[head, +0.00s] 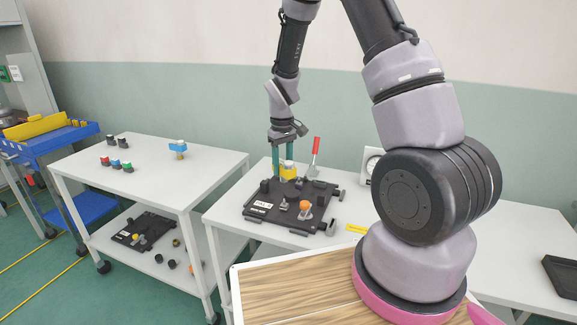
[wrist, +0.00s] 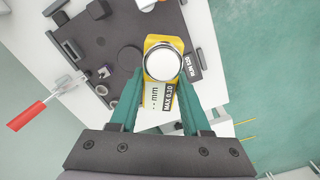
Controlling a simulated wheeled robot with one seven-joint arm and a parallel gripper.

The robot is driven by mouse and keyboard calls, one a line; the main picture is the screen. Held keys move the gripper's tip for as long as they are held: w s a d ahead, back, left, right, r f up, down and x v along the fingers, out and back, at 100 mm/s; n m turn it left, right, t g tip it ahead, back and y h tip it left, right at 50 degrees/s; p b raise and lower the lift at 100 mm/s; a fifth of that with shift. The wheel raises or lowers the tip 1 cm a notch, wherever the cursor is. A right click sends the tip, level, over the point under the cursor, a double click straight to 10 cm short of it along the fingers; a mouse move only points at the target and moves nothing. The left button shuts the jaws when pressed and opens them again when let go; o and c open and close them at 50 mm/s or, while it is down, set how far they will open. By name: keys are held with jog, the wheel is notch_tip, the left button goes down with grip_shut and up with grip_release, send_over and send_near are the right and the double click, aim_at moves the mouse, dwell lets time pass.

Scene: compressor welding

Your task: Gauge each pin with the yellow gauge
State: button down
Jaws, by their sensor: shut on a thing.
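My gripper (head: 283,170) has green fingers and is shut on the yellow gauge (head: 290,172), which has a pale round top. A small grey pin-like part (head: 283,204) and an orange part (head: 305,206) stand on the plate's front. Any pin under the gauge is hidden.
A red-handled tool (head: 315,149) stands behind the plate. A yellow strip (head: 356,229) and a white dial box (head: 371,163) are to the right. The left table (head: 150,180) holds coloured parts and a blue-yellow item (head: 178,149); its lower shelf holds another black plate (head: 135,235).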

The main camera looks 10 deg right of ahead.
send_over(283, 203)
jog(key=shift+w+d+f, duration=0.1)
jog(key=shift+w+f, duration=0.1)
jog(key=shift+f, duration=1.3)
jog(key=shift+w+f, duration=0.15)
jog(key=shift+f, duration=1.35)
jog(key=shift+f, duration=0.2)
jog(key=shift+f, duration=1.4)
jog(key=shift+c, duration=1.4)
grip_release()
